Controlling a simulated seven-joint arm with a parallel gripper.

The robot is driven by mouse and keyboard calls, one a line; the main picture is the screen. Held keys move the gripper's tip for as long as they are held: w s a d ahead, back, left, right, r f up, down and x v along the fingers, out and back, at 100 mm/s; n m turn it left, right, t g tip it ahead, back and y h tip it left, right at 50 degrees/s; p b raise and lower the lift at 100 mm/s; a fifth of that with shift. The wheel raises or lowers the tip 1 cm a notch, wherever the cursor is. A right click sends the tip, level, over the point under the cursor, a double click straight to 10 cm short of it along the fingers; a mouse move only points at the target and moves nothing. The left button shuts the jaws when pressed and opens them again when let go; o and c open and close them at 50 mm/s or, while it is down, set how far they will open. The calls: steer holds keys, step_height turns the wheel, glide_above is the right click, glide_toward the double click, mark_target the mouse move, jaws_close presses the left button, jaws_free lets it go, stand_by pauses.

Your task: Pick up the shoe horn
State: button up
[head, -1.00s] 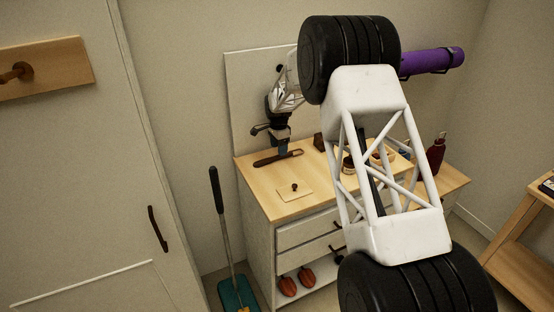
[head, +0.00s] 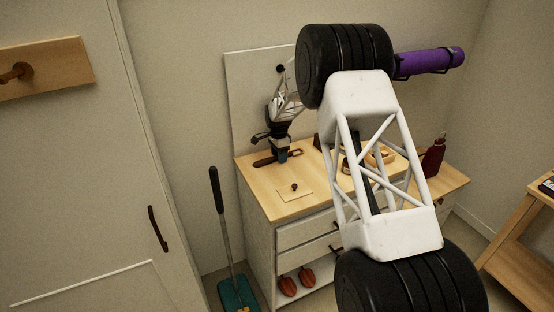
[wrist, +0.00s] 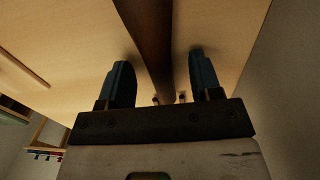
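The shoe horn (head: 264,161) is a long dark brown piece lying on top of the wooden-topped dresser, near its back left. My gripper (head: 282,157) is down over its middle in the head view and hides part of it. In the wrist view the brown shoe horn (wrist: 153,45) runs between the two blue fingertips of my gripper (wrist: 160,78), with a gap on each side. The gripper is open, and neither finger visibly touches the shoe horn.
A small pale square with a dark knob (head: 295,188) lies on the dresser top (head: 270,208) in front. Small items and a dark red bottle (head: 433,157) stand to the right. My arm hides part of the dresser. A long-handled tool (head: 219,205) stands left of it.

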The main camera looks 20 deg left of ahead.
steer(key=c, duration=0.9)
steer(key=shift+r, duration=0.15)
steer(key=shift+r, duration=1.4)
steer(key=shift+s+d+r, duration=0.1)
steer(key=shift+r, duration=0.2)
steer(key=s+d, duration=0.2)
steer(key=s, duration=0.2)
steer(key=s+d+r, duration=0.1)
steer(key=s+d, duration=0.2)
steer(key=s, duration=0.2)
steer(key=s+d, duration=0.2)
steer(key=s, duration=0.2)
steer(key=shift+s+d+r, duration=0.15)
steer(key=shift+s+d, duration=0.2)
